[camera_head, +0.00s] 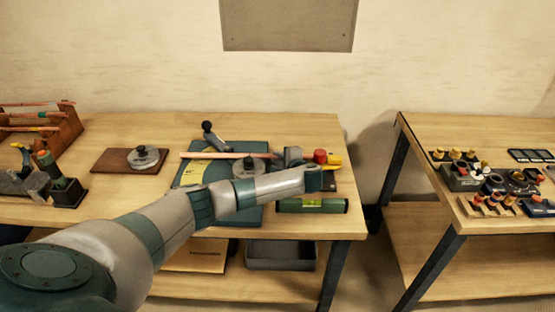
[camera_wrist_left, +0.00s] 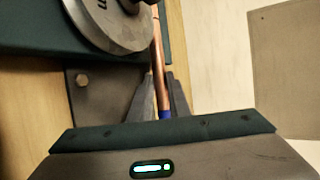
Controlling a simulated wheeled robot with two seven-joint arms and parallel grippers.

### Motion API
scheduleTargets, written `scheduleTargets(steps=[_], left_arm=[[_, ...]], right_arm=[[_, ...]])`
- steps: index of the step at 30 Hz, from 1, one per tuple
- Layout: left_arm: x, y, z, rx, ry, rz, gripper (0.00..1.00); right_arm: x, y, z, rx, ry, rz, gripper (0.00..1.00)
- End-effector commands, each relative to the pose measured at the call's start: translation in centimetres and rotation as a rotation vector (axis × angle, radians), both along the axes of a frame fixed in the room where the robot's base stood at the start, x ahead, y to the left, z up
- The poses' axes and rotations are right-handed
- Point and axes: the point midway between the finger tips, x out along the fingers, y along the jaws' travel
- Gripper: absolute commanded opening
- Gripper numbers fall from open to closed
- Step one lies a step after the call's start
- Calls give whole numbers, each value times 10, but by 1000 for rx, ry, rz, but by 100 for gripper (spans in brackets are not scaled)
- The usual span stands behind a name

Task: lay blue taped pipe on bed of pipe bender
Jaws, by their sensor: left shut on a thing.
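The blue taped pipe is a thin copper tube (camera_head: 225,155), lying left to right over the pipe bender in the head view. Its blue tape band (camera_wrist_left: 165,114) shows in the left wrist view between the fingers. My left gripper (camera_head: 288,156) is shut on the pipe near its right end; the fingers also show in the wrist view (camera_wrist_left: 159,90). The pipe bender has a teal base (camera_head: 245,146), a grey round die (camera_head: 249,168) and a black-knobbed lever (camera_head: 208,127). The pipe runs beside the die; whether it touches the bed I cannot tell. My right gripper is out of view.
A red-topped item (camera_head: 320,156) and a green level (camera_head: 312,205) lie near the bench's right end. A wooden board with a grey disc (camera_head: 144,157) and a pipe rack (camera_head: 60,135) stand left. A second table (camera_head: 420,133) with fittings stands right, across a gap.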

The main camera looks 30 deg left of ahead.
Motion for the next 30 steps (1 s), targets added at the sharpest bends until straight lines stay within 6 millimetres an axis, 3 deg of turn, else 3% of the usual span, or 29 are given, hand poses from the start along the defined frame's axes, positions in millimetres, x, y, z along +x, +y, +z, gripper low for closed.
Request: scheduleTargets(steps=[20,21,23,30], left_arm=[[3,-5,1,1,-1,0,0],[3,-5,1,1,-1,0,26],[3,-5,1,1,-1,0,38],[3,-5,-1,0,1,0,38]], right_arm=[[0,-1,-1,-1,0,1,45],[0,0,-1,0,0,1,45],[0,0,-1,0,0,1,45],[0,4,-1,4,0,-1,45]])
